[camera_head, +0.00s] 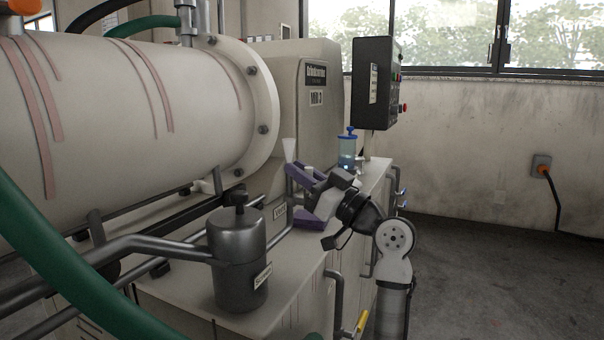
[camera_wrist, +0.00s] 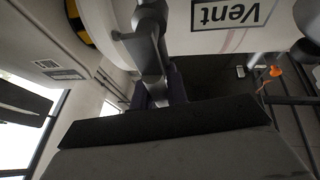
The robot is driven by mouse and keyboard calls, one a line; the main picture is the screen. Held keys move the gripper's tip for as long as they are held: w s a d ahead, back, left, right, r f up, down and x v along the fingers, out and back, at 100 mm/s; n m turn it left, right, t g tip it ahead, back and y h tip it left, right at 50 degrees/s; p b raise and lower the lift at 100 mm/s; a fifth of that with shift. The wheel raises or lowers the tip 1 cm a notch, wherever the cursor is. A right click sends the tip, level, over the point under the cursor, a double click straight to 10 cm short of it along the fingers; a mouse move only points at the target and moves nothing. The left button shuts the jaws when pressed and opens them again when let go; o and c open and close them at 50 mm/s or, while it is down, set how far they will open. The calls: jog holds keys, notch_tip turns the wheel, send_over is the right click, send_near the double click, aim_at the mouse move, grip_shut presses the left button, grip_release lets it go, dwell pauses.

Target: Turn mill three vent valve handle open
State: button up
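Mill three's casing (camera_head: 318,100) carries a plate that seems to read "MILL 3" in the head view. A small white vent label (camera_head: 280,212) is on the machine just left of my gripper; in the wrist view the label (camera_wrist: 234,12) reads "Vent" upside down. A grey metal valve handle (camera_wrist: 150,50) runs down from the top of the wrist view, towards my purple fingers. My gripper (camera_head: 297,194) is at the handle, its two purple fingers spread apart, one above the other. The handle's end seems to lie between them; contact is unclear. The dark gripper body hides the fingers' bases.
A dark grey cylindrical pot (camera_head: 237,260) with pipes stands on the bench top left of my arm. A black control box (camera_head: 375,85) is beyond. A green hose (camera_head: 75,270) crosses the lower left. The floor at right is clear.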

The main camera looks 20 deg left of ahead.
jog(key=o, duration=0.5)
jog(key=shift+c, duration=0.2)
jog(key=v, duration=1.3)
jog(key=shift+d, duration=0.35)
jog(key=shift+s+f, duration=0.1)
